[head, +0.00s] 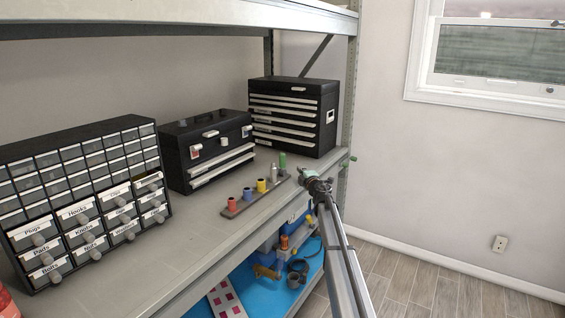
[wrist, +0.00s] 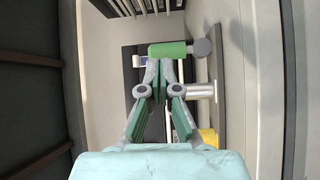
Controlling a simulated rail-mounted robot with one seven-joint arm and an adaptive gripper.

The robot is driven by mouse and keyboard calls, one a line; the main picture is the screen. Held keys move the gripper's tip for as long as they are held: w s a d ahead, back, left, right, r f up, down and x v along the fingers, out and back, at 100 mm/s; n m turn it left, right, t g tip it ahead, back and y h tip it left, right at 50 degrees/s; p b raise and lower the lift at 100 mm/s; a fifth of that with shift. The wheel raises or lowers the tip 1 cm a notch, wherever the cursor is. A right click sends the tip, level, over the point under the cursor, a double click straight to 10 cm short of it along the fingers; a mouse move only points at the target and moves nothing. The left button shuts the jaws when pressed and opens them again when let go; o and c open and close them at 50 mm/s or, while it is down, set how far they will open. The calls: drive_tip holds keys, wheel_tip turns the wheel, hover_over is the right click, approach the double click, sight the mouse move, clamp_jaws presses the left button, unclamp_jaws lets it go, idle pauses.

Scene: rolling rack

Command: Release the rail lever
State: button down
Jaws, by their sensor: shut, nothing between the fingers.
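A grey rail strip (head: 245,200) lies near the front edge of the shelf. Upright coloured pieces stand on it: red, blue, yellow (head: 261,185), silver (head: 274,172) and green (head: 282,160). I cannot tell for sure which part is the rail lever. My gripper (head: 304,173) is at the strip's far right end. In the wrist view, my gripper's fingertips (wrist: 165,64) are together and empty. A green cylinder (wrist: 168,49) with a grey round end lies just past them; contact cannot be judged. The silver piece (wrist: 200,91) and yellow piece (wrist: 207,137) are to the right.
A black toolbox (head: 205,145) and a black drawer chest (head: 293,115) stand behind the strip. A cabinet of labelled small drawers (head: 80,195) is at the left. A small green knob (head: 353,158) sits by the rack upright. A blue lower shelf (head: 255,291) holds several items.

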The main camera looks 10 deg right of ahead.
sight(282, 165)
drive_tip(key=a+n+y, duration=0.1)
drive_tip(key=a+y, duration=0.1)
drive_tip(key=a+n+g+y, duration=0.1)
drive_tip(key=shift+s+a+f+n, duration=0.2)
drive_tip(key=shift+s+a+n, duration=0.1)
drive_tip(key=shift+s+a, duration=0.05)
drive_tip(key=p+x, duration=0.2)
drive_tip(key=x, duration=0.7)
drive_tip(key=shift+w, duration=0.1)
drive_tip(key=shift+w+a+f+p, duration=0.15)
drive_tip(key=shift+w+p, duration=0.15)
drive_tip(key=shift+w, duration=0.15)
